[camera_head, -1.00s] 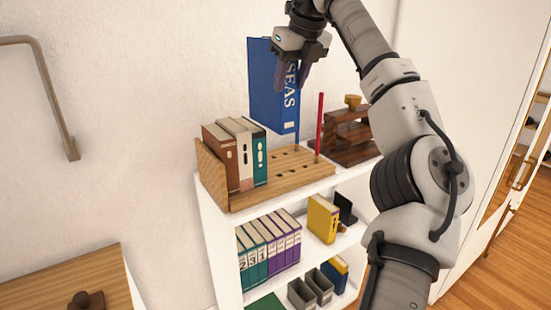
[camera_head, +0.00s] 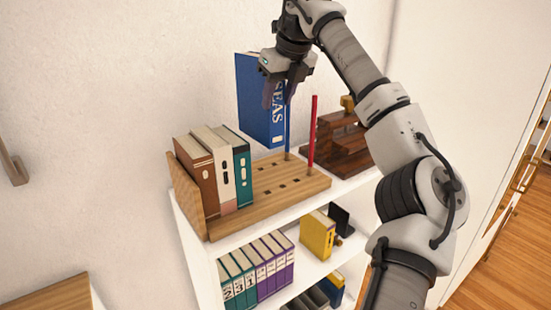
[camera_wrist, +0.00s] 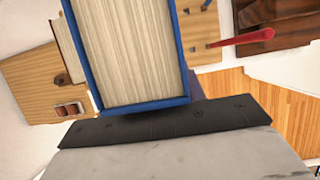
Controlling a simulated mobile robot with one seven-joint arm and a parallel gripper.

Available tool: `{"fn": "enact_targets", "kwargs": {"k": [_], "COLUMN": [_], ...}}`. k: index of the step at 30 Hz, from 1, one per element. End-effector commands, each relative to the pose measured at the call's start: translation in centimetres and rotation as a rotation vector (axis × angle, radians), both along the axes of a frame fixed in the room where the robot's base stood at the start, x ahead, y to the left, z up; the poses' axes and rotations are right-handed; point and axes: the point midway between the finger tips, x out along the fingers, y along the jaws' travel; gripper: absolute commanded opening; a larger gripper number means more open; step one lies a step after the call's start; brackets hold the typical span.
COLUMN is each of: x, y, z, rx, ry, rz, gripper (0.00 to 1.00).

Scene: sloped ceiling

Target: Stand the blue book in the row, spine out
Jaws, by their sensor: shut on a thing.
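The blue book (camera_head: 258,104) is upright in my gripper (camera_head: 284,90), its spine with white "SEAS" lettering toward the head camera. My gripper is shut on it near its upper part and holds it above the back of the wooden rack (camera_head: 270,190). In the wrist view the book's pages and blue cover edges (camera_wrist: 134,60) fill the middle. The row stands at the rack's left end: a brown book (camera_head: 198,172), a cream book (camera_head: 216,165) and a teal book (camera_head: 240,168), upright with spines out. The rack right of the teal book is empty, with small dark holes.
A red peg (camera_head: 313,132) and a blue peg (camera_head: 288,130) stand upright at the rack's right. A dark wooden stepped stand (camera_head: 340,145) is beyond them. Lower shelves hold a row of volumes (camera_head: 255,270) and a yellow book (camera_head: 318,235). The wall is close behind.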

Motion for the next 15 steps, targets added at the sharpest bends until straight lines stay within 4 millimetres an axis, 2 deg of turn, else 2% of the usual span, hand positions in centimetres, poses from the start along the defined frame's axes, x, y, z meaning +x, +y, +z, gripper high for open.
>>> {"fn": "enact_targets", "kwargs": {"k": [3,9,15], "x": [0.0,0.0,0.0], "y": [0.0,0.0,0.1], "z": [-2.9,-7.1,-9.5], "rx": [0.005,0.003,0.002], "ry": [-0.003,-0.004,-0.005], "rz": [0.003,0.001,0.001], "gripper": [0.00,0.00,0.00]}}
